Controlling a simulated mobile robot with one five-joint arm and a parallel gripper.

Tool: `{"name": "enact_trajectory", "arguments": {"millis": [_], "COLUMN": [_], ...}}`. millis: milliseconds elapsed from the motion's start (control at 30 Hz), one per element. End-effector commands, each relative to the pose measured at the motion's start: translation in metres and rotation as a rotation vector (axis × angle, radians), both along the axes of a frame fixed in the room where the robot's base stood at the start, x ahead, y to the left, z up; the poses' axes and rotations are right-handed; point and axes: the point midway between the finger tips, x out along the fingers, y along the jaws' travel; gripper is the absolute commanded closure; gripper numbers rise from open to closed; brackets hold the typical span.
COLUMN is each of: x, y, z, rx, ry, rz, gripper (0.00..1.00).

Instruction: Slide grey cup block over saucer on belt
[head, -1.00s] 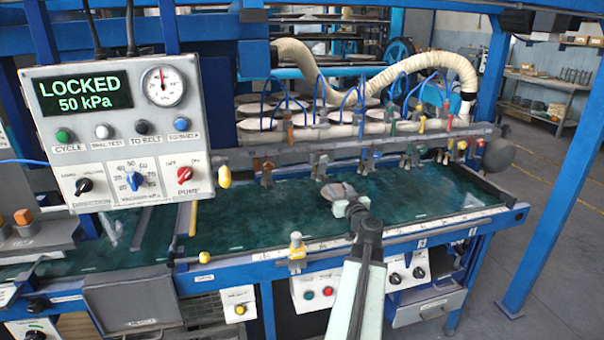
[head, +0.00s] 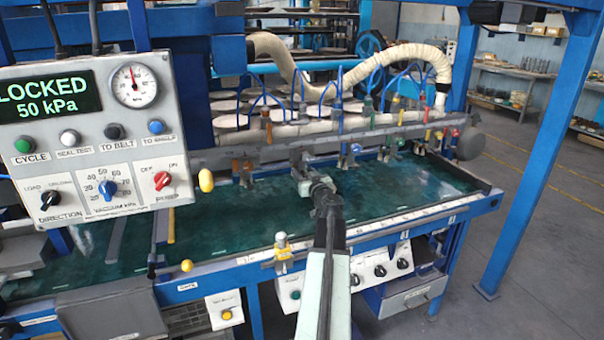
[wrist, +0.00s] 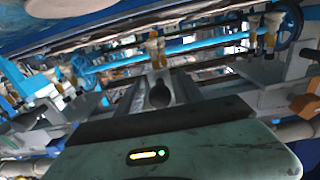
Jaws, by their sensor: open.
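My gripper (head: 306,180) is open over the far part of the green belt (head: 235,230), just in front of the long grey rail. A greyish block (head: 297,152) hangs on the rail just behind my gripper; I cannot tell for certain that it is the grey cup block. No touch between them can be made out. In the wrist view my gripper's body fills the bottom, and its jaws (wrist: 160,90) point toward the blurred rail. The saucer cannot be made out clearly on the belt; my gripper and arm hide part of it.
Several coloured blocks hang along the rail (head: 225,158). A control panel (head: 90,130) reading LOCKED, 50 kPa stands at the left. The belt right of my gripper looks clear. A blue post (head: 540,150) stands at the right.

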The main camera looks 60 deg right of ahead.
Motion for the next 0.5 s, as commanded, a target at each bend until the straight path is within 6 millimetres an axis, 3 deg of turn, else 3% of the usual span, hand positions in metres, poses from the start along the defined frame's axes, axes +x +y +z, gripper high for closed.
{"name": "enact_trajectory", "arguments": {"millis": [167,333,500], "x": [0.0006,0.0008,0.0009], "y": [0.0008,0.0012,0.0013], "z": [0.0000,0.0000,0.0000], "rx": [0.000,0.000,0.000], "ry": [0.000,0.000,0.000], "rz": [0.001,0.001,0.002], "gripper": [0.56,1.00,1.00]}}
